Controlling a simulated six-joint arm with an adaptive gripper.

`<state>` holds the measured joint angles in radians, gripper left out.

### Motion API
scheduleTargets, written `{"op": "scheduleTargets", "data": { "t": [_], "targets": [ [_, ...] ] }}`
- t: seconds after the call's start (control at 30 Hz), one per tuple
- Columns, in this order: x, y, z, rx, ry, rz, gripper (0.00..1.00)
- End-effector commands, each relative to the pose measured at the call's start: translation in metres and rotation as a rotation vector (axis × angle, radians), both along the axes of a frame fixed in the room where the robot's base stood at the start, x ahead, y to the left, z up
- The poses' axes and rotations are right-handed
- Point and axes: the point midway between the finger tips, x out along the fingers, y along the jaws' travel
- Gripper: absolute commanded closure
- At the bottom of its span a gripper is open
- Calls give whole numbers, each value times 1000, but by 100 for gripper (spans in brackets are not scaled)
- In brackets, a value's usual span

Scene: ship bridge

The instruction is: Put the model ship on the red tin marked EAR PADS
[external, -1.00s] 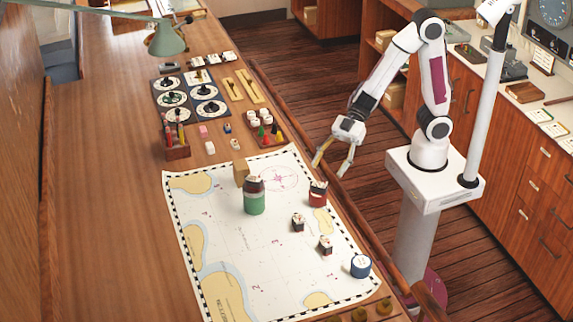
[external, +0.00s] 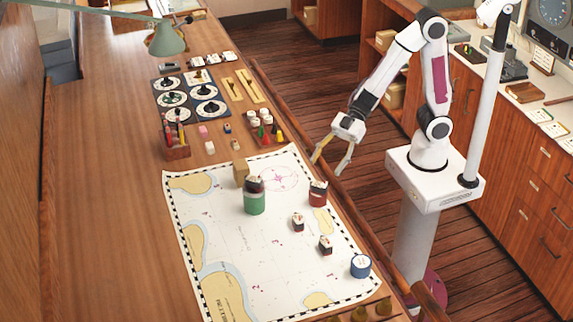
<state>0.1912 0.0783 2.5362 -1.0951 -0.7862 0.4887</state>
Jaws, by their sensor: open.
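A red tin (external: 318,193) with a dark upper part stands at the right side of the chart; its lettering is too small to read. I cannot pick out the model ship for certain at this size. Two small dark-and-red items (external: 298,222) (external: 326,245) stand on the chart below the red tin. My gripper (external: 329,169) is open and empty, with its fingers pointing down. In the picture it appears just above the red tin, near the table's right edge.
On the chart (external: 215,240) stand a green tin (external: 254,200) with a dark upper part, a wooden block (external: 241,172) and a blue tin (external: 361,266). A pen holder (external: 176,146), dials and small pieces fill the far table. A raised wooden rail (external: 290,115) runs along the right edge.

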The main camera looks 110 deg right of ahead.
Motion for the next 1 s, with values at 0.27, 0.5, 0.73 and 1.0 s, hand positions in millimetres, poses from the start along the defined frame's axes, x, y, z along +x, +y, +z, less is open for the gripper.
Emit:
{"op": "scheduleTargets", "data": {
  "t": [0.27, 0.5, 0.73, 1.0],
  "targets": [
    [7, -42, 22, -130, -16, -171, 44],
    [-5, -87, 44, -231, 15, -359, 44],
    [-36, -119, 60, -279, 87, -511, 44],
    [-90, -135, 67, -279, 221, -634, 44]
  ]
}}
